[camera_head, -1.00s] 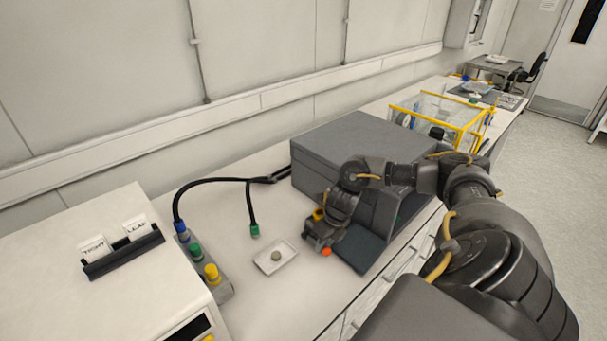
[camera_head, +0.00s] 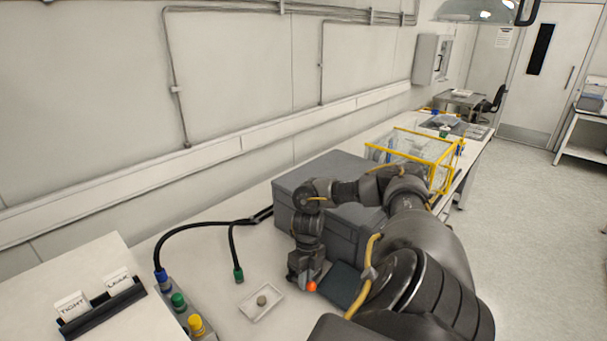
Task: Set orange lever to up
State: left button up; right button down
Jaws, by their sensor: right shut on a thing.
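The orange lever shows only as a round orange knob (camera_head: 311,286) at the front of a large grey box-shaped unit (camera_head: 346,228). My right gripper (camera_head: 308,278) comes down from above and is shut on the orange lever. The knob sticks out just below the fingers. The rest of the lever is hidden by the gripper, so its exact angle cannot be told. My left gripper is not in view.
A small white tray with a grey round piece (camera_head: 262,301) lies left of the gripper. A card holder (camera_head: 104,308) stands front left. A yellow-framed clear box (camera_head: 415,152) stands farther along the bench.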

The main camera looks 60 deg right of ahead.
jog(key=c, duration=1.7)
grip_release()
jog(key=shift+r, duration=0.1)
jog(key=shift+d+r, duration=0.1)
jog(key=shift+r, duration=0.1)
jog(key=p+v, duration=0.2)
jog(key=v, duration=0.8)
jog(key=shift+r+p, duration=0.15)
jog(key=shift+p, duration=0.15)
